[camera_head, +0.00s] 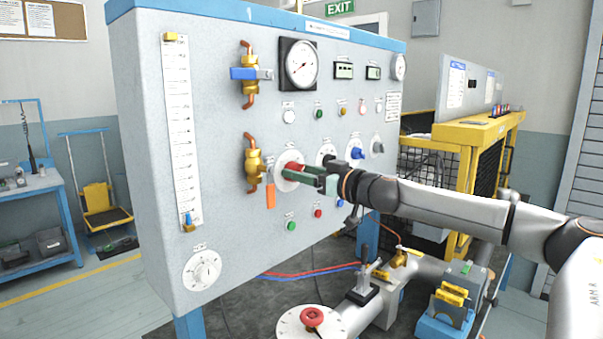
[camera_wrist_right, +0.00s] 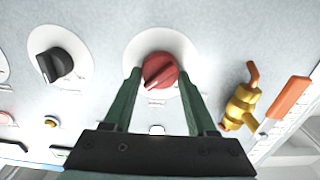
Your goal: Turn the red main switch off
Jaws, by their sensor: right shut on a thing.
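The red main switch (camera_head: 293,166) is a round red knob on a white disc on the upright grey panel. In the right wrist view the red knob (camera_wrist_right: 159,69) shows from close up, with its grip bar tilted. My right gripper (camera_head: 294,175) has its green fingers at the switch. In the wrist view its fingers (camera_wrist_right: 160,78) stand on either side of the knob, shut on it. In the head view the gripper partly covers the switch. My left gripper is not in view.
A brass valve (camera_head: 253,163) with an orange handle (camera_head: 270,196) is just left of the switch. A black knob (camera_wrist_right: 55,65) is beside it on the other side. Green and red buttons (camera_head: 292,226) sit below.

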